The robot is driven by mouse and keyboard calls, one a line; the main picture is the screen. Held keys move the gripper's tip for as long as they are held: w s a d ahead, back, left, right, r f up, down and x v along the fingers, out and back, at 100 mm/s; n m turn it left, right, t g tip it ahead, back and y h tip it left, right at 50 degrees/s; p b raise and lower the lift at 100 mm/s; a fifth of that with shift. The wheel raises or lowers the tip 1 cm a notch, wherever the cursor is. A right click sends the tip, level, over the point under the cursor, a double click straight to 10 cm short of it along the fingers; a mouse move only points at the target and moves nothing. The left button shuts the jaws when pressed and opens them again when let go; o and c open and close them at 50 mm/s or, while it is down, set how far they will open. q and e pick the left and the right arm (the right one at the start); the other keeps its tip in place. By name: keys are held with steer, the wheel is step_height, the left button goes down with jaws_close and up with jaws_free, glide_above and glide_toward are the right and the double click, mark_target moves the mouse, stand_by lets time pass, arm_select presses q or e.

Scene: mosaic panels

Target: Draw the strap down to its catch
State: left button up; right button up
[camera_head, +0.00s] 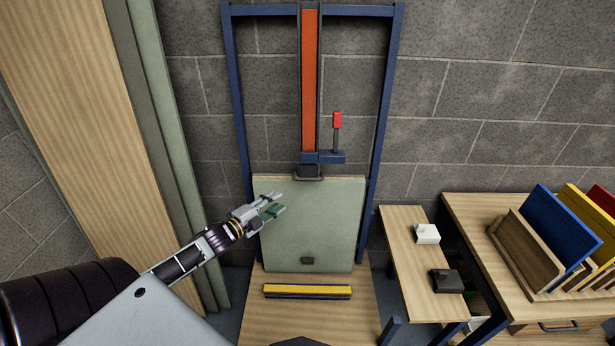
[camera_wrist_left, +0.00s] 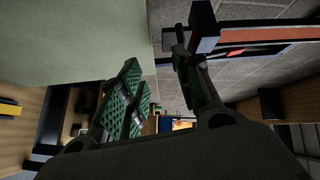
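An orange strap (camera_head: 309,80) runs straight down in a dark channel between the blue posts. A dark handle (camera_head: 309,177) is at its lower end, at the top edge of a pale green panel (camera_head: 330,215). A small dark block (camera_head: 307,260), which looks like the catch, sits low on the panel. My left gripper (camera_head: 273,204) is in front of the panel's left part, left of and below the handle, its fingers apart and empty. In the left wrist view the open fingers (camera_wrist_left: 165,90) show with the panel (camera_wrist_left: 70,40) and the strap (camera_wrist_left: 265,35). My right gripper is not in view.
A blue frame (camera_head: 239,120) stands around the panel. A red-tipped lever (camera_head: 337,130) rises right of the strap. A yellow-topped bar (camera_head: 307,291) lies below the panel. A narrow bench (camera_head: 402,245) with white and black blocks and a table with colored boards (camera_head: 560,228) stand right.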

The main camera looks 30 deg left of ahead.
mark_target(308, 179)
arm_select(q)
steer(key=shift+w+d+r+m+t+h, duration=0.1)
steer(key=shift+d+r+m+h, duration=0.3)
steer(key=shift+m, duration=0.4)
steer(key=shift+s+d+r+m+t+h, duration=0.1)
steer(key=shift+d+r+m+h, duration=0.1)
steer(key=shift+r+m, duration=0.45)
steer(key=shift+w+d+r+m+t+h, duration=0.1)
steer(key=shift+d+r+m+h, duration=0.15)
steer(key=shift+m, duration=0.7)
steer(key=shift+p+x, duration=0.45)
steer(key=shift+x, duration=6.4)
jaws_close()
